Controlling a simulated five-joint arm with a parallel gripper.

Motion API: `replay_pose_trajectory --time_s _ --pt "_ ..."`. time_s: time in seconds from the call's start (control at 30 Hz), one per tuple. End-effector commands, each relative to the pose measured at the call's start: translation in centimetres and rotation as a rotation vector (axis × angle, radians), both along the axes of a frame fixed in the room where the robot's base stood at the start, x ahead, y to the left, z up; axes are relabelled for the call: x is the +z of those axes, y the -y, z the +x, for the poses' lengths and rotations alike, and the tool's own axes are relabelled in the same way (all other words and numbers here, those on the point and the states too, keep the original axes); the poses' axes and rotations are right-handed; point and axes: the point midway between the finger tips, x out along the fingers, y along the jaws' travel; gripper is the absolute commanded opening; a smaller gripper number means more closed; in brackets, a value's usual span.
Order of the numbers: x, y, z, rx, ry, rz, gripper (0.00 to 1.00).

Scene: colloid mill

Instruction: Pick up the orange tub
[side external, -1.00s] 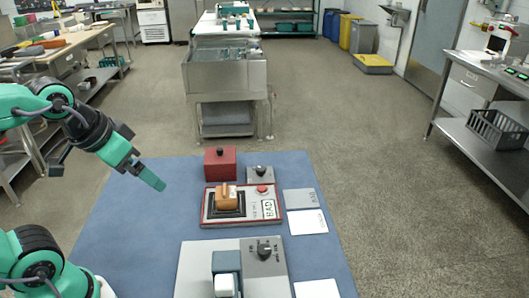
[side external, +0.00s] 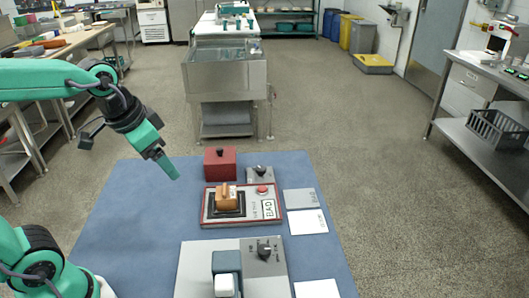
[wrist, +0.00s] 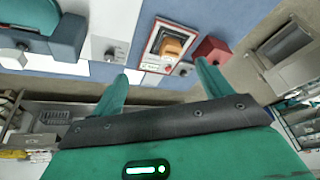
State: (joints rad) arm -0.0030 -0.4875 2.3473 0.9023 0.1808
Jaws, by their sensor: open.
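The orange tub (side external: 226,196) sits on a dark square on a red-rimmed board (side external: 261,216) that carries a label reading "BAD". In the wrist view the orange tub (wrist: 173,47) is above and between my two fingers, some distance off. My gripper (side external: 170,172) is in the air to the left of the board, pointing down and to the right, and does not touch the tub. In the wrist view my gripper (wrist: 165,85) shows two green fingers spread apart with nothing between them.
A red box (side external: 220,163) stands behind the board, with a small grey knob box (side external: 260,174) beside it. A grey-white device (side external: 264,258) with a dial stands in front. White cards (side external: 308,222) lie at the right. The blue mat (side external: 130,215) is bare at the left.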

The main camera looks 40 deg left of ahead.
Motion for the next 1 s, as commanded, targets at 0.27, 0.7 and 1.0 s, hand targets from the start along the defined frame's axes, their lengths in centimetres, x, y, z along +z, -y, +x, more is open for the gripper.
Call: replay_pose_trajectory --time_s 0.27,0.7,1.0 --pt "-1.5 -0.1 4.4 -0.131 -0.093 0.046 0.78" --pt "-6.2 -0.3 11.1 -0.349 -0.23 0.094 0.78" --pt "-10.9 -0.4 15.0 -0.499 -0.319 0.11 0.78"
